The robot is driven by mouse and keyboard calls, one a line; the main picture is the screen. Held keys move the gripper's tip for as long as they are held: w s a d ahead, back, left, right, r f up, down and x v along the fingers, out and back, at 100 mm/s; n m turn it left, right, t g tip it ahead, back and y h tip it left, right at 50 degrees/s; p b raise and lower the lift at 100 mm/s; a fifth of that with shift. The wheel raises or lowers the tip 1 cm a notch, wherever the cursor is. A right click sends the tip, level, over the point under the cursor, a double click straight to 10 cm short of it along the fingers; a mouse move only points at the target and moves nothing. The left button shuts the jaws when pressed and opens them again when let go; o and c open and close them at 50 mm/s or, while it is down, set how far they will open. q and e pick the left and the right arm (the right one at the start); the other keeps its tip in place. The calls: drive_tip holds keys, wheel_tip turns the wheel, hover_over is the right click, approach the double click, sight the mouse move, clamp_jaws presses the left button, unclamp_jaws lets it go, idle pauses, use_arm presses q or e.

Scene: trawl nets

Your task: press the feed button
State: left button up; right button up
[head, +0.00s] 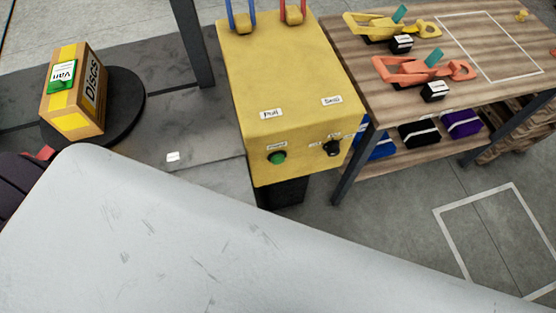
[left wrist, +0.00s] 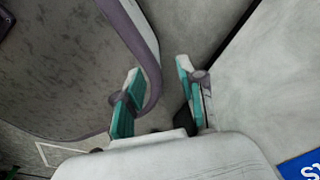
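The yellow machine box (head: 290,90) stands in the middle of the head view. A round green button (head: 276,158) sits low on its front face, with a small label above it that is too small to read for certain. A black knob (head: 332,148) is to the right of the button. My left gripper (left wrist: 160,70) shows in the left wrist view with its teal-padded fingers apart and nothing between them. It is not seen near the button; neither gripper shows in the head view.
Blue (head: 241,18) and red (head: 292,12) levers rise from the box's top. A Discs carton (head: 74,90) stands on a dark turntable (head: 122,105) at left. A wooden bench (head: 440,80) with orange and yellow tools stands at right. A large pale surface fills the foreground.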

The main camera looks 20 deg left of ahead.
use_arm(q)
clamp_jaws()
drive_tip(key=shift+a, duration=0.15)
idle(1.0)
